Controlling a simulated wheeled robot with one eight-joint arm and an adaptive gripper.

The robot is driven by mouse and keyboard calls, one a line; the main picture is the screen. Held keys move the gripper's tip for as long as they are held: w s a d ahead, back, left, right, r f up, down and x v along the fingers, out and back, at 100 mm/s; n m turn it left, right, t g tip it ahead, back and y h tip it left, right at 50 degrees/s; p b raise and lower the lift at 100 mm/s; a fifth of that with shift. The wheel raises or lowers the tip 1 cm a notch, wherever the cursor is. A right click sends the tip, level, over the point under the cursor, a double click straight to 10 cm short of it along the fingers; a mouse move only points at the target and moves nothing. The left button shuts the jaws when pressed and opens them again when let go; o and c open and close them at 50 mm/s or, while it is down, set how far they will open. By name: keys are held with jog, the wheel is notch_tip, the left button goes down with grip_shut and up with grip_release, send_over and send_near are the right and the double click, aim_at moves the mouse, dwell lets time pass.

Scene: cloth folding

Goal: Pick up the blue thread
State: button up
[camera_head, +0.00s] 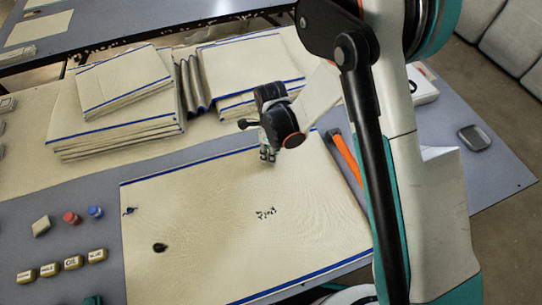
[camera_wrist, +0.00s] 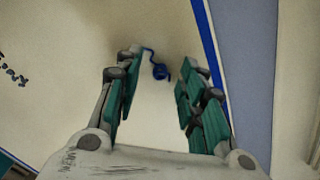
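The blue thread (camera_wrist: 160,70) lies on the cream cloth (camera_wrist: 60,30) in the wrist view, a small coil with a loose tail, near the cloth's blue edge stripe. My gripper (camera_wrist: 157,83) is open, its green-padded fingers apart on either side of the thread in the picture. I cannot tell its exact height over the cloth. In the head view my gripper (camera_head: 267,155) points down near the far striped edge of the cloth (camera_head: 200,250). I cannot make out this thread there; my gripper likely covers it.
On the cloth are a small dark blue bit (camera_head: 130,211), a black spot (camera_head: 160,247) and dark marks (camera_head: 265,213). Folded cloth stacks (camera_head: 115,115) stand behind. A red spool (camera_head: 71,217) and a blue spool (camera_head: 95,211) are at left.

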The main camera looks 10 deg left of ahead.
jog(key=c, duration=0.8)
jog(key=shift+r, duration=0.1)
jog(key=shift+r+p, duration=4.5)
jog(key=shift+r, duration=7.95)
